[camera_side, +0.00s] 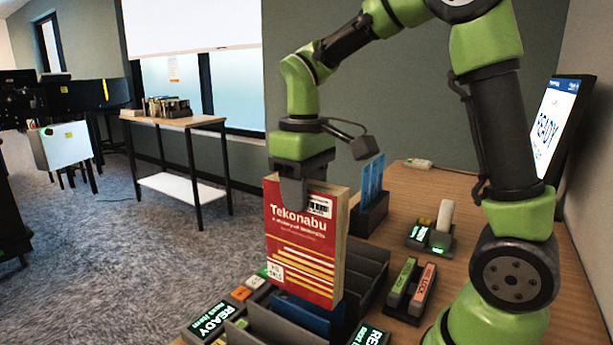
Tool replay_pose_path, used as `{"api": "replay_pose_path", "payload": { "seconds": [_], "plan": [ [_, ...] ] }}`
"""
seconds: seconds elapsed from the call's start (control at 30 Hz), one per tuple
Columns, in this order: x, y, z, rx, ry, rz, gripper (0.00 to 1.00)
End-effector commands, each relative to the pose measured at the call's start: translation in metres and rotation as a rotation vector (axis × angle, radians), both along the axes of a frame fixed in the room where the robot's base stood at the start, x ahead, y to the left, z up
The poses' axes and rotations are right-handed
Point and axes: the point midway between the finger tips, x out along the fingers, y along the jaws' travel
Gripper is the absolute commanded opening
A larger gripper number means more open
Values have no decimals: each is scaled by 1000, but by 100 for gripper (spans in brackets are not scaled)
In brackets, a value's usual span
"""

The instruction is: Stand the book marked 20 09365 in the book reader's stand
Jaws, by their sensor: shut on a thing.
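My gripper (293,190) is shut on the top edge of a thick red book (300,262) titled "Tekonabu". The book hangs upright, its cover facing the camera, with a barcode label near the top and a small white label at the lower left. The number on that label is too small to read. The book is over a dark grey slotted stand (367,268); its lower edge is near a blue book or panel (300,313) in front. I cannot tell whether the book touches the stand. Which holder is the reader's stand is unclear.
A dark holder with blue items (371,180) stands behind the book. Right of the slots are a green and a red bar (412,285) in a dark rack and a small device (430,238). Lit READY displays (212,320) are at the front. A screen (555,125) stands at right.

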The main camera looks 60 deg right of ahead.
Motion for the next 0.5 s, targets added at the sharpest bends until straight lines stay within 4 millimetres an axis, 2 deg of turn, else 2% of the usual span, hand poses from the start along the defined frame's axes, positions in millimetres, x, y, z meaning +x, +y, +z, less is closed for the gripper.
{"api": "replay_pose_path", "payload": {
  "seconds": [0.3, 0.5],
  "plan": [
    [-1, 0, -40, 0, 3, 0, 0],
    [0, 0, -58, 0, 2, 0, 0]
  ]
}}
